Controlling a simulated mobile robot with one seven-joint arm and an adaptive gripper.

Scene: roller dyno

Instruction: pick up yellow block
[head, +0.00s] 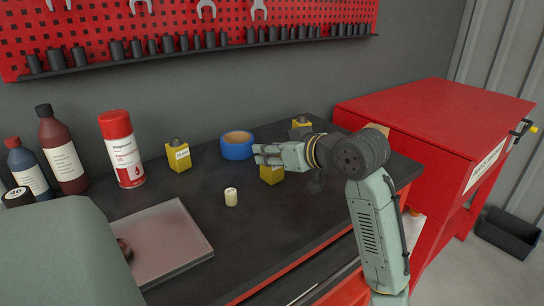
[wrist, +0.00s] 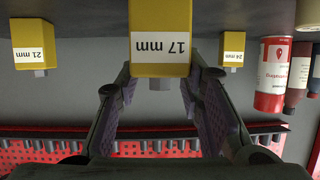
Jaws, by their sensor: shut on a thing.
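The yellow block marked 17 mm (wrist: 160,22) fills the top middle of the upside-down wrist view, with a grey stub on it. My gripper (wrist: 158,80) has one finger on each side of it and is shut on it. In the head view, my gripper (head: 266,154) reaches left over the bench, and the block (head: 271,175) shows partly below the fingers. I cannot tell whether it touches the bench. A yellow block marked 24 mm (wrist: 232,45) and one marked 21 mm (wrist: 35,42) stand apart to either side.
In the head view, the other yellow blocks stand left (head: 178,158) and behind my wrist (head: 301,122). A blue tape roll (head: 237,146) lies behind the gripper. A small cream cylinder (head: 231,197) stands in front. A red spray can (head: 121,150) and bottles are left; a red cabinet (head: 440,120) is right.

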